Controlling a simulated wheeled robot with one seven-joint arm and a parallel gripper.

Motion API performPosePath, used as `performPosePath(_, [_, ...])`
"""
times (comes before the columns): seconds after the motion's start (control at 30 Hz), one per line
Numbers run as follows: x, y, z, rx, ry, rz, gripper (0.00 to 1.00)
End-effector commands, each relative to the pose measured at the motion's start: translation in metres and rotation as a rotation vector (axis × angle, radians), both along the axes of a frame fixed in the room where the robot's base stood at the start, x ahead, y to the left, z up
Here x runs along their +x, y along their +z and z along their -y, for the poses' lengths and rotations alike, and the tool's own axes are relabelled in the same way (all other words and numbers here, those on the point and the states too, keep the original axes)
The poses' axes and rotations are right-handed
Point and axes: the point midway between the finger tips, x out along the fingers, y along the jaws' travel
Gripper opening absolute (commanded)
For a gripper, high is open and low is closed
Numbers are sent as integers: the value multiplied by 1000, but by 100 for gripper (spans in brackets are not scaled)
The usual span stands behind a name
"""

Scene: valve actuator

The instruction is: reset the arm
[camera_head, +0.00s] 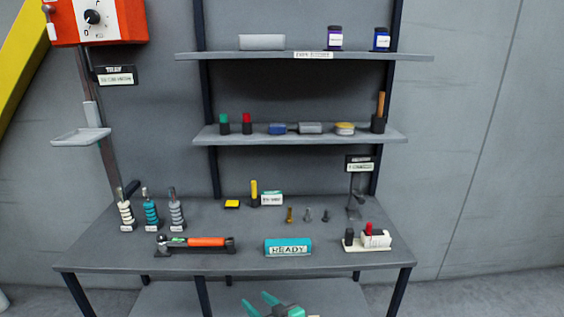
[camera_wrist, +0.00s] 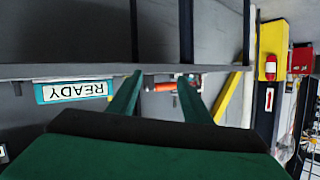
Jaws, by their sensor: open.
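My gripper (camera_head: 270,299) shows at the bottom of the head view, with its green fingers spread apart and nothing between them. It is in front of the workbench and apart from it. In the wrist view the two green fingers (camera_wrist: 158,98) are also apart. The workbench (camera_head: 130,258) stands ahead. A teal block marked READY (camera_head: 288,247) sits near its front edge, and it also shows upside down in the wrist view (camera_wrist: 60,92). Most of my arm is out of the head view.
An orange-handled tool (camera_head: 206,242) lies in a dark holder at the bench front. Several ringed handles (camera_head: 150,212) stand at the left. A white block with a red knob (camera_head: 372,240) is at the right. Two shelves (camera_head: 240,138) hang behind. A red dial box (camera_head: 95,20) is at upper left.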

Motion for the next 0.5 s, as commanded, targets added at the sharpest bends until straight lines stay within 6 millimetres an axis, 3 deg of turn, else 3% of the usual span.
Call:
performPosePath(0.03, [-10,-10,-10,36,-30,-3,45])
performPosePath(0.2, [-39,-33,-24,120,-151,-1,45])
performPosePath(0.5, [-114,-76,-29,206,-359,-16,45])
